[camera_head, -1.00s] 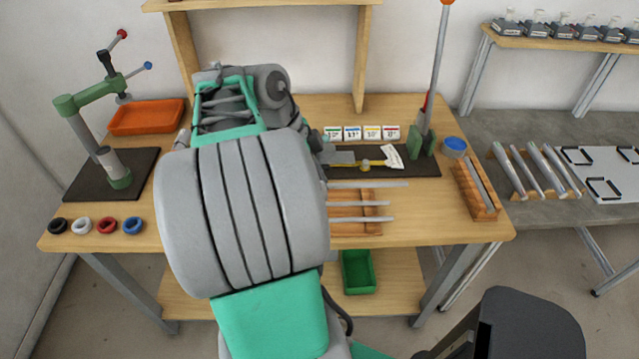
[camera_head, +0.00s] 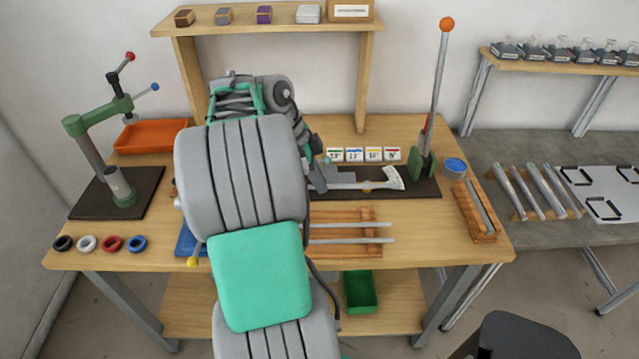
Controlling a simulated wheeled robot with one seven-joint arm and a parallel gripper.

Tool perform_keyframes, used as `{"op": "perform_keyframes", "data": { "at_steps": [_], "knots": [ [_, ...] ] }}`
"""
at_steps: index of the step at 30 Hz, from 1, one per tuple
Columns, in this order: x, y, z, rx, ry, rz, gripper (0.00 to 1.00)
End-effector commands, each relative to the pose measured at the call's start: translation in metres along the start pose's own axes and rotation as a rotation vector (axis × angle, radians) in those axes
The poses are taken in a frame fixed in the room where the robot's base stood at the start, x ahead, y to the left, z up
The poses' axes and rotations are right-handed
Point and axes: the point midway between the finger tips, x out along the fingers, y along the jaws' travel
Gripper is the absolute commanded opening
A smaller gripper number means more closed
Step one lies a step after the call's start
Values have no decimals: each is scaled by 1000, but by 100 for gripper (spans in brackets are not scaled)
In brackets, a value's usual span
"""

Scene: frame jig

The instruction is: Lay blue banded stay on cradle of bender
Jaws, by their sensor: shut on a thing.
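My gripper (camera_head: 318,181) is shut on a thin grey stay (camera_head: 350,184), mostly hidden behind my arm at its left end. The bender's green bracket (camera_head: 423,165) carries a long lever with an orange knob, standing upright to the right.
Two more grey rods (camera_head: 350,240) lie on a wooden rack (camera_head: 372,215) in front. Number cards (camera_head: 363,154) stand behind the bender. A wooden box (camera_head: 470,215) and a blue roll (camera_head: 455,166) are at right. A green press (camera_head: 110,115) and colored rings (camera_head: 112,243) are at left.

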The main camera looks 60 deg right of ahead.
Motion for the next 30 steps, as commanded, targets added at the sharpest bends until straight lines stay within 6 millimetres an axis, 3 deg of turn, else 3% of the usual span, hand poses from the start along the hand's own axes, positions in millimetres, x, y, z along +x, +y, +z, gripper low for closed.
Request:
{"op": "perform_keyframes", "data": {
  "at_steps": [30],
  "knots": [
    [-2,-71,2,-1,0,1,0]
  ]
}}
